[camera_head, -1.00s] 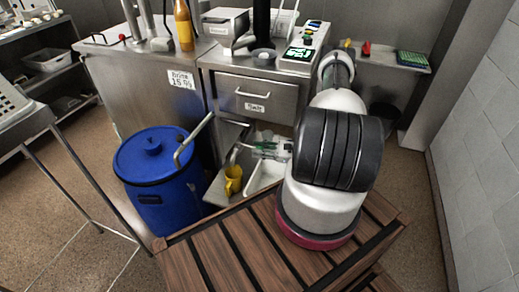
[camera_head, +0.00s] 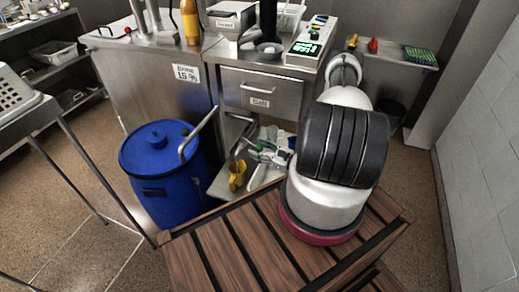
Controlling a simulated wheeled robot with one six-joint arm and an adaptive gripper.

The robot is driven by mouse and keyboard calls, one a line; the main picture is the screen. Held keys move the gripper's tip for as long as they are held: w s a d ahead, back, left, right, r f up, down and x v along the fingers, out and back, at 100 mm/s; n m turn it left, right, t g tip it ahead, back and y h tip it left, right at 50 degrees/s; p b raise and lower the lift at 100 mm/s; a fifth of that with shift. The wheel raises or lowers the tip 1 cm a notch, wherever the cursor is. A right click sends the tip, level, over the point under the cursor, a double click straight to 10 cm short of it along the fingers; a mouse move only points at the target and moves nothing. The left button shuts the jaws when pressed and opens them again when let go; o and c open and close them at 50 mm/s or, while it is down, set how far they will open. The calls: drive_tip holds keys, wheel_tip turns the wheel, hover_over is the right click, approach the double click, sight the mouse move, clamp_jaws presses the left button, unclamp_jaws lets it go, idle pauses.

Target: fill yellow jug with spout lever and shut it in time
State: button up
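The yellow jug (camera_head: 237,174) stands upright on a low metal shelf under the counter, right of the blue barrel. A grey spout (camera_head: 240,146) comes down just above the jug; I cannot make out its lever. My gripper (camera_head: 255,153) reaches in from the right, close to the spout and slightly above and right of the jug. It is small and partly blends with the clutter behind, so its fingers and any contact are unclear. The jug's inside and any liquid are too small to tell.
The blue barrel (camera_head: 158,168) with a bent pipe (camera_head: 197,133) stands left of the jug. The counter drawer (camera_head: 261,92) labelled "Salt" is above. A slatted wooden platform (camera_head: 225,245) lies in front. Pale containers (camera_head: 283,140) sit behind my gripper.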

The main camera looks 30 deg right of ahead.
drive_tip(key=v, duration=1.2)
